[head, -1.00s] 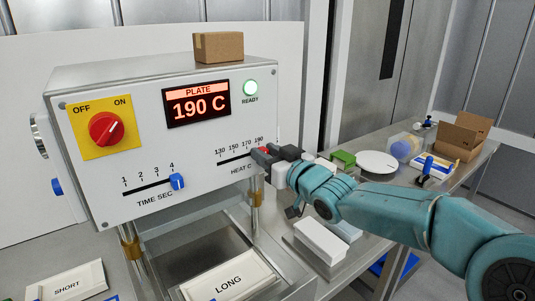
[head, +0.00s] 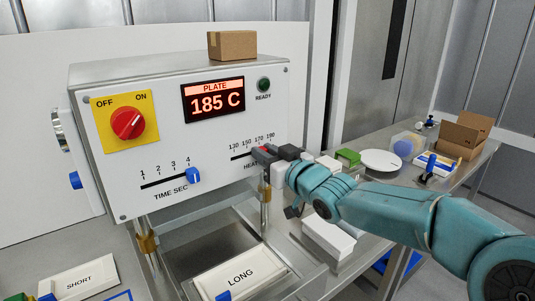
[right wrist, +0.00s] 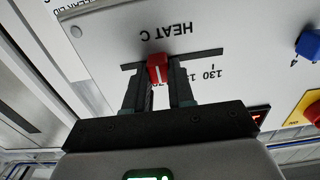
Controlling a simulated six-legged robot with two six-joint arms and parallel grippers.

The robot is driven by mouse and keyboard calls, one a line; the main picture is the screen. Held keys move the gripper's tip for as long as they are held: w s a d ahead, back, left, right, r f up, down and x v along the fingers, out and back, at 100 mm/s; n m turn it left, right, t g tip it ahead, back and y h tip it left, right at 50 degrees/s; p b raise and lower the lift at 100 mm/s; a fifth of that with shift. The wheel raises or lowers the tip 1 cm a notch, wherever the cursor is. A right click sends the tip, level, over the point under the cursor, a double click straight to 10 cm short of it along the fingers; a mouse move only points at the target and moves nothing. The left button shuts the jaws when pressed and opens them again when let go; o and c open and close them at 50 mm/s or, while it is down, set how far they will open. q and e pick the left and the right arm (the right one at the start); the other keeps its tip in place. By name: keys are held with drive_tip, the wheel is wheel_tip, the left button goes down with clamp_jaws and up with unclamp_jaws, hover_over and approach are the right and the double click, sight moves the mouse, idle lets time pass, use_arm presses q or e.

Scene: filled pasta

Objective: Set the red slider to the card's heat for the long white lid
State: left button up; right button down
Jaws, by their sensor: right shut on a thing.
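The red slider (head: 263,149) sits in the HEAT C slot on the front of the grey machine (head: 225,150), towards the high end of its scale, around 170. My right gripper (head: 274,154) is shut on it; in the right wrist view the red knob (right wrist: 157,68) is between the two fingers, which hide part of the scale. The plate display (head: 213,99) reads 185 C. The READY lamp (head: 264,85) is dark. A long white piece marked LONG (head: 240,276) lies below the machine. I cannot make out a card with heats. My left gripper is not in view.
A blue TIME SEC slider (head: 193,175) stands at 4. A white piece marked SHORT (head: 85,281) lies front left. White slabs (head: 328,236), a plate (head: 381,160) and a cardboard box (head: 464,134) are on the right bench.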

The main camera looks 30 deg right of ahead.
drive_tip(key=shift+d, duration=0.2)
drive_tip(key=c, duration=1)
unclamp_jaws()
drive_tip(key=shift+o, duration=0.2)
drive_tip(key=shift+d, duration=0.1)
drive_tip(key=s+d, duration=0.2)
drive_tip(key=s, duration=1.4)
drive_tip(key=shift+b, duration=0.35)
